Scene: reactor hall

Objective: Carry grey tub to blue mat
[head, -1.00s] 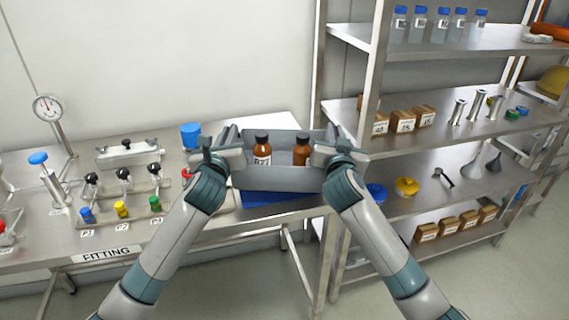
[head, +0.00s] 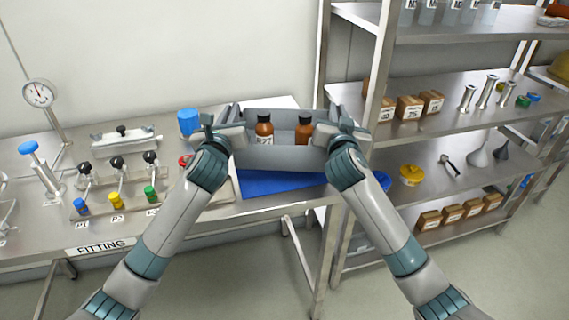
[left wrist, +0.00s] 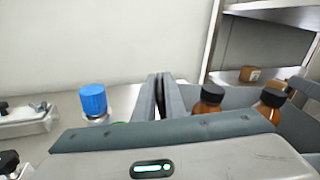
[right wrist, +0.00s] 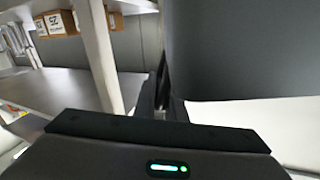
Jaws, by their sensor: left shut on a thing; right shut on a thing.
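The grey tub (head: 283,158) is held between my two grippers in the middle of the head view, with two brown bottles with black caps in it, one (head: 264,130) and another (head: 303,130). My left gripper (head: 228,128) is shut on the tub's left end. My right gripper (head: 336,126) is shut on its right end. The tub's wall also shows in the right wrist view (right wrist: 235,50). The blue mat (head: 275,184) lies on the bench below and in front of the tub, partly hidden by it. Whether the tub touches it I cannot tell.
The steel bench (head: 220,207) carries a fitting rig with coloured valves (head: 115,199) and a blue-capped container (head: 189,122) left of the tub. A shelf rack (head: 371,85) with boxes and funnels stands close on the right.

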